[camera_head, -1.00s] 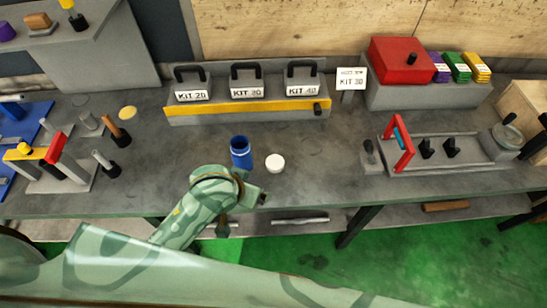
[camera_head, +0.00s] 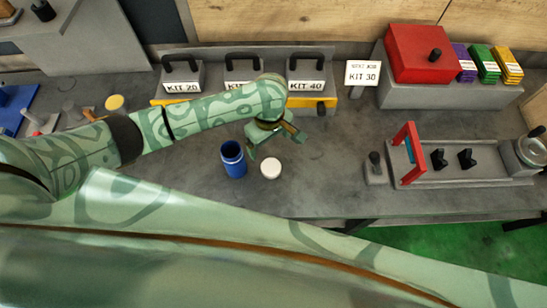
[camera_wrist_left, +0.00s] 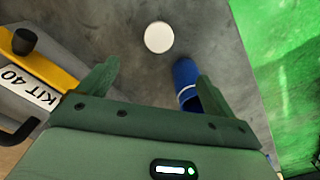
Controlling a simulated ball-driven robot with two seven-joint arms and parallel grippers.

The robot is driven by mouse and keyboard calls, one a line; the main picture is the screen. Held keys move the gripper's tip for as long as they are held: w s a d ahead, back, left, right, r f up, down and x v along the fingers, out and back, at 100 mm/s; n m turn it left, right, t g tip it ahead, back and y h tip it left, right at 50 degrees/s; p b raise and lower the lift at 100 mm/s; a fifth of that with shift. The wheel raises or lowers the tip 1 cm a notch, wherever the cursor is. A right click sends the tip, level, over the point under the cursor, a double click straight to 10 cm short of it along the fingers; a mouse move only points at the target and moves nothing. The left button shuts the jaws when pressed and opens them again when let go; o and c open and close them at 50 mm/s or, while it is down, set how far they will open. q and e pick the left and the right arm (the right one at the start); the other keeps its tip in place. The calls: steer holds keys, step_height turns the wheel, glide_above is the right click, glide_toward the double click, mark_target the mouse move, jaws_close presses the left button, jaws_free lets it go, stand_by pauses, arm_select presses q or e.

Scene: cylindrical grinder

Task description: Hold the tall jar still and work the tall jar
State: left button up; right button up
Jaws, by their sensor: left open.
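The tall jar (camera_head: 233,160) is blue and stands upright on the grey bench, its dark open mouth facing up. A round white lid (camera_head: 271,169) lies on the bench just right of it. My left gripper (camera_head: 274,143) is open and empty, above the bench behind the lid and to the right of the jar. In the left wrist view the jar (camera_wrist_left: 185,82) shows beside one finger, which hides part of it. The white lid (camera_wrist_left: 159,37) lies clear beyond the open fingers (camera_wrist_left: 157,72). My right gripper is not in view.
A yellow-fronted rack (camera_head: 318,103) with kit boxes stands behind my left arm. A KIT 30 sign (camera_head: 363,73) stands right of it. A grey fixture with a red frame (camera_head: 409,152) is at the right. Bare bench lies between the lid and the fixture.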

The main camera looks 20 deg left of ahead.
arm_select(q)
steer(key=s, duration=0.2)
steer(key=b, duration=0.3)
glide_above(270, 160)
steer(key=s, duration=0.2)
step_height(270, 160, down, 6)
steer(key=f, duration=0.1)
steer(key=f+b, duration=0.1)
steer(key=d+f+b, duration=0.1)
steer(key=f, duration=0.1)
steer(key=shift+s+f, duration=0.1)
steer(key=shift+s, duration=0.25)
steer(key=shift+w+f+b, duration=0.1)
steer(key=shift+f+b, duration=0.2)
steer(key=shift+f, duration=0.15)
steer(key=shift+r, duration=0.1)
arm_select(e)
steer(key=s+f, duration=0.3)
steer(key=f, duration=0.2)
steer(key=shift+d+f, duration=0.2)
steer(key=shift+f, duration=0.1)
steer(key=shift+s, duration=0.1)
arm_select(q)
step_height(270, 160, down, 5)
steer(key=b, duration=0.3)
steer(key=shift+d+f, duration=0.1)
steer(key=shift+f, duration=0.1)
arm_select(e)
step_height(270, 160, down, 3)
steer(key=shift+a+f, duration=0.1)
